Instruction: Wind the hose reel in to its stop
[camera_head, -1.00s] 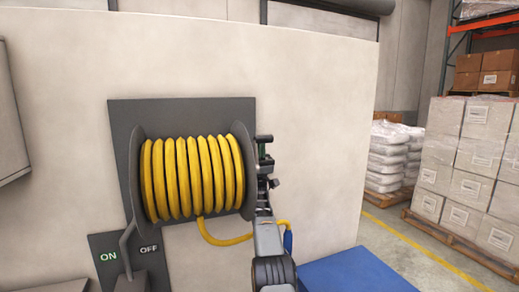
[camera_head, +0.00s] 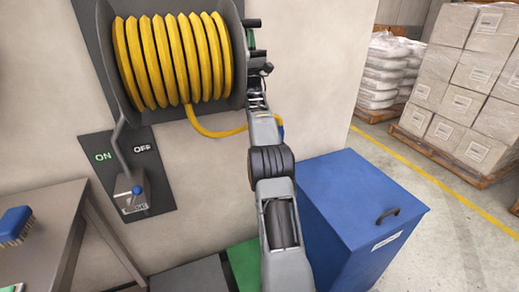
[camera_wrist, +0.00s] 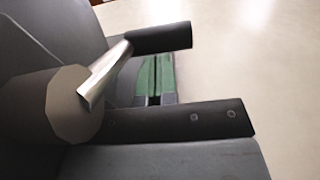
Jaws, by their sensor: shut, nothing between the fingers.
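The hose reel (camera_head: 236,88) has dark round flanges and is wound with several turns of yellow hose (camera_head: 175,60). It sits on a dark wall plate, its top cut off by the frame. A loose length of hose runs from its underside to the right, behind my arm. My gripper (camera_head: 251,40) is at the reel's right side. In the wrist view, its green-padded fingers (camera_wrist: 153,75) are shut and empty. The crank's black grip (camera_wrist: 160,38) and metal arm (camera_wrist: 104,74) extend from a grey hub (camera_wrist: 62,104), beside the fingers. I cannot tell whether they touch.
An ON/OFF panel (camera_head: 160,190) with a blue-knobbed control (camera_head: 137,190) is below the reel. A blue lidded bin (camera_head: 350,215) stands right of my arm. A metal bench (camera_head: 50,220) with a blue brush (camera_head: 15,226) is lower left. Stacked boxes (camera_head: 470,90) stand far right.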

